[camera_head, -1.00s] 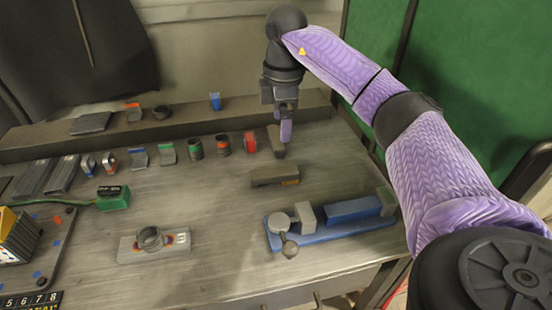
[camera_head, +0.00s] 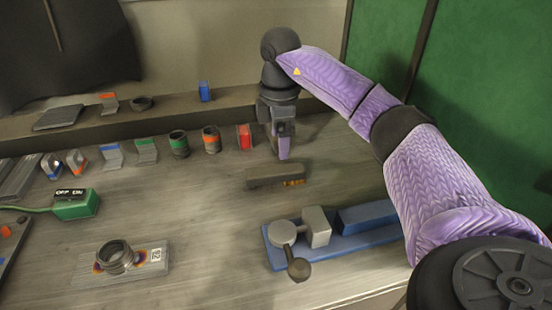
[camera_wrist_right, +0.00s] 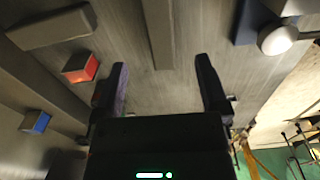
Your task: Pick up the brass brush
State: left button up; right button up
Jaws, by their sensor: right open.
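The brass brush (camera_head: 276,178) is a dark, flat bar with a brassy patch at its right end. It lies on the bench, lengthwise left to right. My right gripper (camera_head: 284,157) points down just behind it and appears apart from it. In the right wrist view the gripper (camera_wrist_right: 160,90) is open and empty. A long dark bar, seemingly the brush (camera_wrist_right: 159,32), shows ahead between its fingers. The left gripper is out of view.
A red block (camera_head: 244,137) and several rolls stand left of the gripper. A blue fixture (camera_head: 350,248) with grey knobs is in front. A raised ledge (camera_head: 60,138) runs along the back. Bare bench lies left of the brush.

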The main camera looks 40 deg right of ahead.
aim_at(277, 170)
jog(key=f+b, duration=0.2)
jog(key=f, duration=0.2)
jog(key=f+b, duration=0.2)
jog(key=f, duration=0.3)
jog(key=shift+w+a+f, duration=0.15)
jog(key=shift+a+f, duration=0.05)
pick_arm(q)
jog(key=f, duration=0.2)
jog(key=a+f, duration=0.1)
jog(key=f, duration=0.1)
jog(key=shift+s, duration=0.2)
pick_arm(e)
jog(key=shift+r, duration=0.2)
pick_arm(q)
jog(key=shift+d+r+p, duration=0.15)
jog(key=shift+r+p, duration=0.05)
jog(key=shift+p, duration=0.1)
pick_arm(e)
jog(key=shift+f, duration=0.1)
jog(key=shift+f, duration=0.15)
jog(key=c, duration=1.1)
grip_shut()
